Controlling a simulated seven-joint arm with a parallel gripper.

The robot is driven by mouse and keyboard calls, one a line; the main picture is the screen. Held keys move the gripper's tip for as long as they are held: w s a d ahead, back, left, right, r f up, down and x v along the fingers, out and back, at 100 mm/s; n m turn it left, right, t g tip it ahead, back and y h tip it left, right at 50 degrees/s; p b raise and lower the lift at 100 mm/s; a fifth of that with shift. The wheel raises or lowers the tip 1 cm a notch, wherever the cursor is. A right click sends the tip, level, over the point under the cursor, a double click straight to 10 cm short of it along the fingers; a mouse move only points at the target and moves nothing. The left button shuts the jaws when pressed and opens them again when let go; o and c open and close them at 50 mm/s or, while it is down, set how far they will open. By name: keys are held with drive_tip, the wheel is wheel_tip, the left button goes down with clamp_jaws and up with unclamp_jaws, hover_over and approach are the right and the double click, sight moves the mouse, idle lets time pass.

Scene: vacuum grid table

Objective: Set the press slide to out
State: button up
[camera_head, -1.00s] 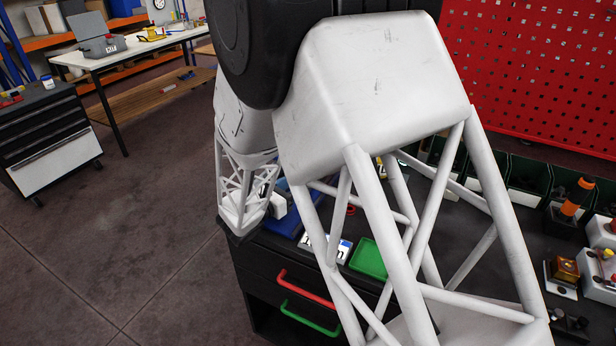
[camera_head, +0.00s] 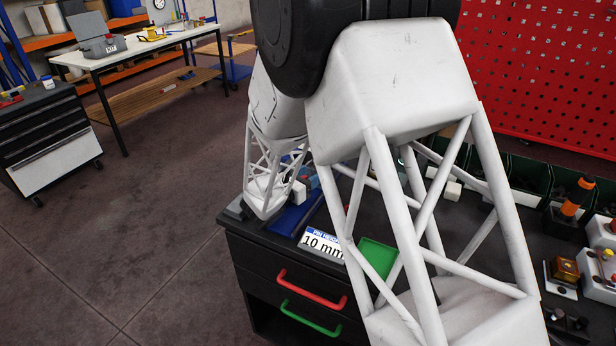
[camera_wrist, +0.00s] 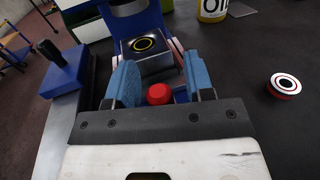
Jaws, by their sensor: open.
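In the wrist view, a blue press-like fixture (camera_wrist: 147,22) stands ahead of my gripper (camera_wrist: 159,64). It holds a metal block (camera_wrist: 150,62) with a dark top and a yellow ring. A red round knob (camera_wrist: 159,94) shows between my two blue-padded fingers, which are apart. I cannot tell whether either finger touches the knob. The knob's mount and the slide's travel are mostly hidden by my gripper. In the head view my own arm covers most of the fixture; a blue part (camera_head: 295,217) shows on the bench.
A blue block with a black handle (camera_wrist: 62,72) stands left in the wrist view. A yellow container (camera_wrist: 212,10) and a red-rimmed disc (camera_wrist: 285,84) are to the right. In the head view, a 10 mm sign (camera_head: 323,245) and green tray (camera_head: 378,258) lie near the bench edge.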

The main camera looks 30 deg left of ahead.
clamp_jaws()
drive_tip(key=s, duration=1.4)
drive_tip(key=shift+s, duration=0.2)
unclamp_jaws()
drive_tip(key=shift+s+a, duration=0.1)
drive_tip(key=shift+s, duration=0.05)
drive_tip(key=v, duration=0.7)
drive_tip(key=shift+s, duration=0.25)
idle(0.8)
